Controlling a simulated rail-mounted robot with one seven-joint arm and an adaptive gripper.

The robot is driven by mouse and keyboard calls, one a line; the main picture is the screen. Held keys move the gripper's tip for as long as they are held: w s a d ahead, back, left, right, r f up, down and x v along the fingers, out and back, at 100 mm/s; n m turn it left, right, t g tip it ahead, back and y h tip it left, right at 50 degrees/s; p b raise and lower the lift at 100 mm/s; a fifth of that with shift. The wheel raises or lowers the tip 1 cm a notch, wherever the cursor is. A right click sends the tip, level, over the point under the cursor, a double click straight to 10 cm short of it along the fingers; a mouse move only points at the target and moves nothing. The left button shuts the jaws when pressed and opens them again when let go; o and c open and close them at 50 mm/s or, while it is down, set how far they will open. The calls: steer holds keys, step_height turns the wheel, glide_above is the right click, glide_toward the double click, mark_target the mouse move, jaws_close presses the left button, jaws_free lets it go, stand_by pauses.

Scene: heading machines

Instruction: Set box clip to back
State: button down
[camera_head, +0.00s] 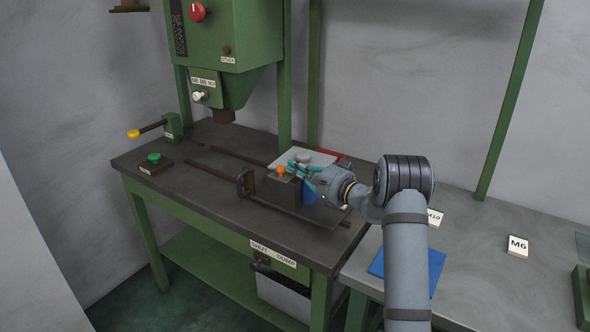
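My gripper (300,170), with teal fingers, is over the right part of the green machine's dark table. Its fingertips are beside an orange knob (281,169) on top of a dark block (278,190). I cannot tell whether they touch the knob or whether the fingers are open or shut. No label names the box clip; the block with the knob may be part of it. A brown upright bracket (245,183) stands left of the block by a slot in the table. A blue part (309,193) shows below the gripper, partly hidden.
The green machine (240,50) overhangs the table's back left. A green button (154,157) and a yellow-tipped lever (134,134) sit at the left. A pale tray with a grey round knob (303,157) lies behind my gripper. A blue mat (376,264) lies on the right bench.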

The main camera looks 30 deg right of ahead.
steer(key=s+d+r+b, duration=0.1)
steer(key=s+d+b, duration=0.2)
steer(key=s+d, duration=0.3)
steer(key=v, duration=0.3)
steer(key=shift+s+a+b, duration=0.25)
steer(key=shift+s+b, duration=0.1)
steer(key=shift+s, duration=0.1)
steer(key=shift+f, duration=0.1)
steer(key=p+x, duration=0.1)
steer(key=x, duration=0.2)
steer(key=a+p+x, duration=0.1)
steer(key=x, duration=0.3)
steer(key=a+p+x, duration=0.1)
steer(key=x, duration=0.2)
steer(key=shift+a+f+p, duration=0.1)
steer(key=shift+a+p, duration=0.05)
steer(key=shift+p, duration=0.25)
steer(key=shift+a+f, duration=0.1)
steer(key=shift+a, duration=0.35)
steer(key=shift+a, duration=0.1)
